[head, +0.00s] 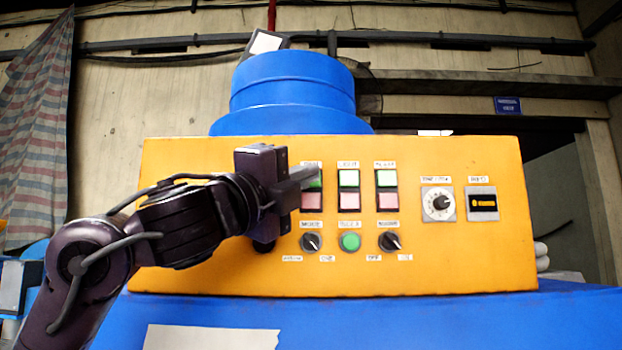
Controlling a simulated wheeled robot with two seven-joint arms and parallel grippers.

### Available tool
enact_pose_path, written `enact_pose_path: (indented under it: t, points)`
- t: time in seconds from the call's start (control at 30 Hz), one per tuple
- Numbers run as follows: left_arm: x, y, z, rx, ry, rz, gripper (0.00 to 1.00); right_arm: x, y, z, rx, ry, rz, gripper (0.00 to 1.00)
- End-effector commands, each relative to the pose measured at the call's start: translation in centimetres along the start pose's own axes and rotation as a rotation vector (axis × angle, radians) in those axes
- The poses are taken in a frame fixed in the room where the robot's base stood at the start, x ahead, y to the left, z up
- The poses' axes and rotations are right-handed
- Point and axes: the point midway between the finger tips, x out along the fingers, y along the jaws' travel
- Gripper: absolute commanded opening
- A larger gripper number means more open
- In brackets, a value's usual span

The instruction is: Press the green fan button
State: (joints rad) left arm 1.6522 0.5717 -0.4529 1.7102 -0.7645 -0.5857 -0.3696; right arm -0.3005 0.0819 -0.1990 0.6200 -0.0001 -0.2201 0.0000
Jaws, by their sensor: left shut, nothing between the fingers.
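The yellow control panel (440,265) faces me. It carries three pairs of square buttons, each green above pale red. The leftmost green button (315,184) is partly covered by my left gripper, and its label is partly hidden. The middle green button (349,178) and the right green button (387,178) are in clear view. My left gripper (312,174) is shut and empty, with its fingertips in front of the leftmost green button. I cannot tell whether they touch it. The labels are too small to read surely. My right gripper is not in view.
Below the buttons are a left knob (311,242), a round green button (349,242) and a right knob (390,241). A dial (438,203) and a small display (482,204) sit at the right. A blue drum (293,85) rises behind the panel.

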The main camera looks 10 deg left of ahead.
Motion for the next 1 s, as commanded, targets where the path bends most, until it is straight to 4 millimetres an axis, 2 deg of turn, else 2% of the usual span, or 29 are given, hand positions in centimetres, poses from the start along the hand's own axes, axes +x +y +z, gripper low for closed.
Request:
enact_pose_path:
  t: [1.0]
  points:
    - [0.83,0.57,0.6,0.0,0.0,0.001,0.0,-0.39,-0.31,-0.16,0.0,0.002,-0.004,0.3]
